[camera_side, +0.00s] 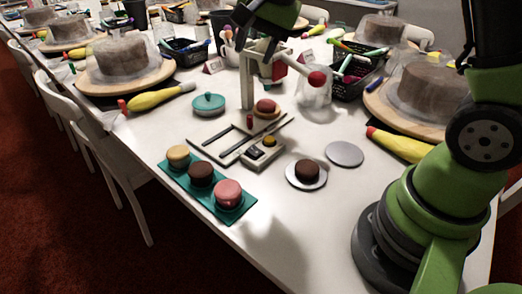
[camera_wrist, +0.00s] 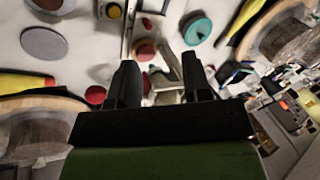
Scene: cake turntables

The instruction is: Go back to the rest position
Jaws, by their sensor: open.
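My gripper (camera_side: 262,45) is above the table, near the top of a grey post with a crossbar, and the wrist view shows its two dark fingers (camera_wrist: 160,85) spread apart with nothing held between them. A dark brown cake (camera_side: 306,170) stands on a white disc at the right. Yellow (camera_side: 178,155), brown (camera_side: 201,174) and pink (camera_side: 228,192) cakes stand in a row on a teal tray (camera_side: 243,209).
A bare grey disc (camera_side: 344,154) lies at the right. Large covered cakes on turntables (camera_side: 110,85), piping bags (camera_side: 398,145) and black baskets (camera_side: 352,84) surround the work. The table's front is clear.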

